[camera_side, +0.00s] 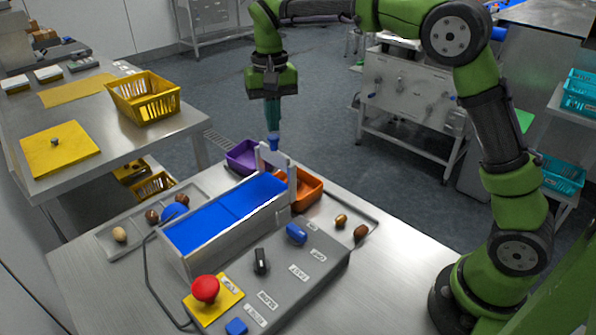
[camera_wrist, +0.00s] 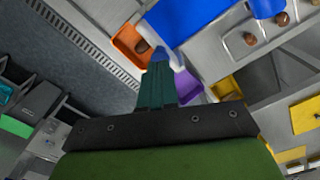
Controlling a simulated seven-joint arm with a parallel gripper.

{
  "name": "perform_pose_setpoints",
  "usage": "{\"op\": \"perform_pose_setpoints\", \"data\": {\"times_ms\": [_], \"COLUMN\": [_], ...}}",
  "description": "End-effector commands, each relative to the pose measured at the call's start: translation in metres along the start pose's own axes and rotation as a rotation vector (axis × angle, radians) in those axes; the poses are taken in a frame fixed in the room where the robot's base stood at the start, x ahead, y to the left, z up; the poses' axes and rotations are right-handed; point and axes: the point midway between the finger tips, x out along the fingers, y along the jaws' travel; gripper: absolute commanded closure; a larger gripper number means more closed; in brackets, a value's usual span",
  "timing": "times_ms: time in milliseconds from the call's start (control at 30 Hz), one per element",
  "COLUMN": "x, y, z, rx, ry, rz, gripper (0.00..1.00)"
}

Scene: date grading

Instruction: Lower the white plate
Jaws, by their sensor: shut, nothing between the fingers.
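The white plate (camera_side: 275,158) stands upright at the far end of the blue belt (camera_side: 225,213), between the purple and orange bins. In the wrist view its pale edge (camera_wrist: 177,58) shows just beyond the fingertips. My gripper (camera_side: 273,139) points straight down with its fingers together and empty. Its blue tips are just above the plate's top edge; whether they touch it I cannot tell. The teal fingers and blue tips (camera_wrist: 160,56) also show in the wrist view, and hide part of the plate there.
A purple bin (camera_side: 240,158) and an orange bin (camera_side: 311,188) flank the belt's end. The control panel has a red button (camera_side: 205,289), a black switch (camera_side: 261,261) and a blue switch (camera_side: 296,234). Several dates lie in side trays. Air above the belt is clear.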

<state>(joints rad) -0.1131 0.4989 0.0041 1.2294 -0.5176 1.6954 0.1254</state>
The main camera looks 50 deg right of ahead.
Motion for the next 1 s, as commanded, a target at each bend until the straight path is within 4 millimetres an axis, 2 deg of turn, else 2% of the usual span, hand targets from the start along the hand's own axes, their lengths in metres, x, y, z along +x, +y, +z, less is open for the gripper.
{"op": "perform_pose_setpoints", "data": {"times_ms": [300,1000], "x": [0.002,0.030], "y": [0.000,0.000], "z": [0.000,0.000], "rx": [0.000,0.000], "ry": [0.000,-0.002], "rz": [0.000,0.001], "gripper": [1.00,1.00]}}
